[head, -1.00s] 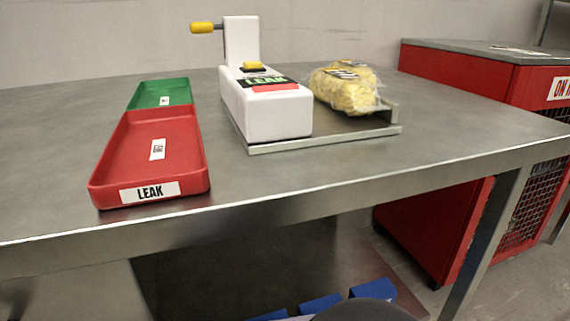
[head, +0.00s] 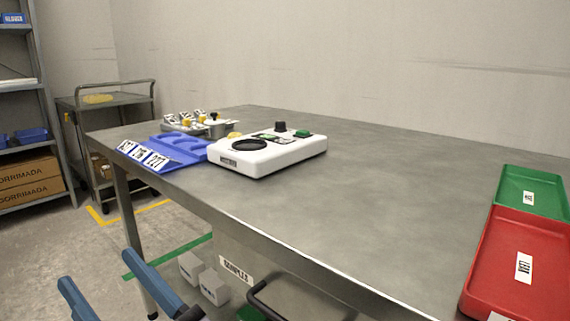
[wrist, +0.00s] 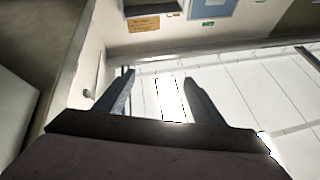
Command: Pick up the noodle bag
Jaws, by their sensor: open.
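The noodle bag is not in any current view. One second ago the head view showed a clear bag of yellow noodles on the metal plate of the white LEAK device. My gripper (head: 98,268) shows at the bottom left of the head view, two blue fingers pointing up, apart and empty, in front of the table edge. In the wrist view my gripper (wrist: 158,76) has its fingers spread with nothing between them, facing the ceiling and upper walls.
The steel table (head: 400,190) has wide free room in its middle. A white device with a black disc (head: 270,153) and a blue rack (head: 175,150) stand at its left. A green tray (head: 530,190) and a red tray (head: 495,285) are at the right. A cart (head: 100,100) stands behind left.

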